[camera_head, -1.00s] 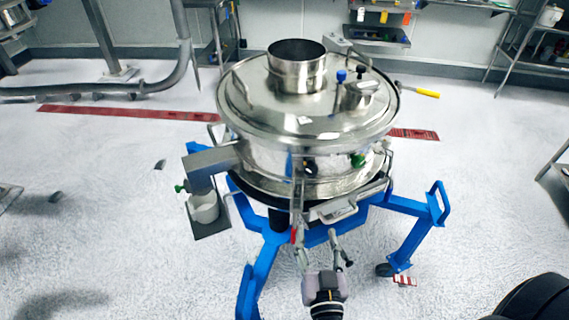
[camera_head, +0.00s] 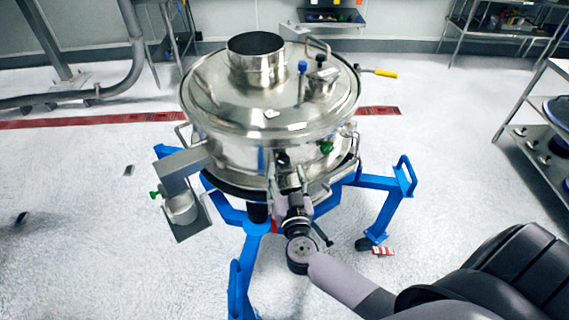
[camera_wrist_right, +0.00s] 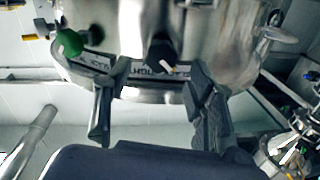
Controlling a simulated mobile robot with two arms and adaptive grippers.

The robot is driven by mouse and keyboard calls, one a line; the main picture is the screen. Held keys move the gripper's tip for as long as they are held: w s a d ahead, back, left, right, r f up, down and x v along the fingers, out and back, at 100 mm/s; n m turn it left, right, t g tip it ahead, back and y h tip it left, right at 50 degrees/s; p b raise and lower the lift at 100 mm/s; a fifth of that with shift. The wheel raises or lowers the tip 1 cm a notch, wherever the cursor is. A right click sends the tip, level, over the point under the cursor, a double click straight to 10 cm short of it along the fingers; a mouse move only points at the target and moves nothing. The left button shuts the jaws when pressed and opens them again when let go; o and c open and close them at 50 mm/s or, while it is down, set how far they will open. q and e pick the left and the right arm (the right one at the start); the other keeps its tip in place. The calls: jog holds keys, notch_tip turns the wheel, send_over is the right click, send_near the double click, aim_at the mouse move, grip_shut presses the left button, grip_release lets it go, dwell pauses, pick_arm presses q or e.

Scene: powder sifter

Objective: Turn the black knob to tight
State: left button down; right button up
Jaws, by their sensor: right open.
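The black knob (camera_wrist_right: 160,54) is on the steel side of the sifter, with a small pale pointer mark on it. Lettering on a rim band near it is partly hidden and not clearly readable. In the head view the knob (camera_head: 283,158) shows small and dark on the sifter's front. My right gripper (camera_wrist_right: 150,84) is open, its two fingers spread to either side below the knob in the wrist view, with a gap between and nothing held. In the head view this gripper (camera_head: 292,186) is right in front of the sifter, just below the knob. Contact is not visible.
The steel sifter (camera_head: 225,88) stands on a blue frame (camera_head: 385,183). A green knob (camera_head: 326,147) sits beside the black one, also seen in the wrist view (camera_wrist_right: 69,42). A spout with a cup (camera_head: 181,209) juts out left.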

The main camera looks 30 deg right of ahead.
aim_at(284, 162)
jog(key=shift+x, duration=1.6)
jog(key=c, duration=1.1)
jog(key=shift+c, duration=0.2)
